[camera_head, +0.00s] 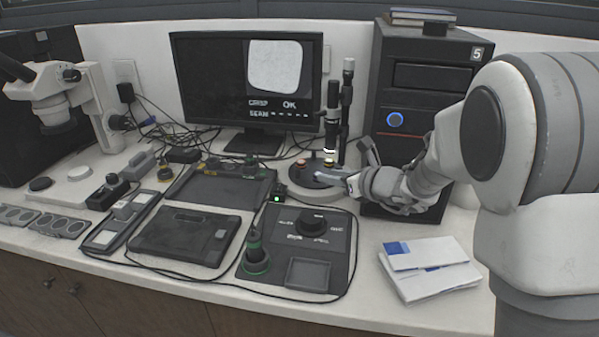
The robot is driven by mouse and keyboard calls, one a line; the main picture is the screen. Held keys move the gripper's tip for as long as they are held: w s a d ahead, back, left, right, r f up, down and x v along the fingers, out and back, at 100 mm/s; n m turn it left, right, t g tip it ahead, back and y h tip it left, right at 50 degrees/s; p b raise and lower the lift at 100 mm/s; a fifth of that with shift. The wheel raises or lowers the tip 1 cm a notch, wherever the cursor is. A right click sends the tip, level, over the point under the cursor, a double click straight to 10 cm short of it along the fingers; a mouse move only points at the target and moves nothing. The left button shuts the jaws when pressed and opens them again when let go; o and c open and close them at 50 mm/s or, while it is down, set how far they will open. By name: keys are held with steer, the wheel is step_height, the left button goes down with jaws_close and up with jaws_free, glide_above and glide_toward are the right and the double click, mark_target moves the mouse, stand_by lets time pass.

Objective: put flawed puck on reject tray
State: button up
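A dark round stage (296,184) stands below the monitor, with small reddish and orange spots on top that may be pucks or lights. My gripper (326,177) reaches in from the right, low over the stage's right side. Its fingers are small and seen edge-on, so I cannot tell whether they are open or hold a puck. No puck's flaw can be made out. A shallow dark tray (215,187) lies left of the stage, and a small square dark tray (307,275) sits on the front mat. No readable label marks either as the reject tray.
The monitor (250,85) reads "OK" beside a pale shape. A vertical scope (331,115) rises behind the stage.

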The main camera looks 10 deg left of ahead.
mark_target(299, 171)
steer(key=b+x, duration=0.1)
steer(key=x, duration=1.4)
steer(key=shift+a+f, duration=0.2)
steer(key=shift+f, duration=0.05)
steer(key=shift+c, duration=0.4)
jaws_close()
stand_by(0.4)
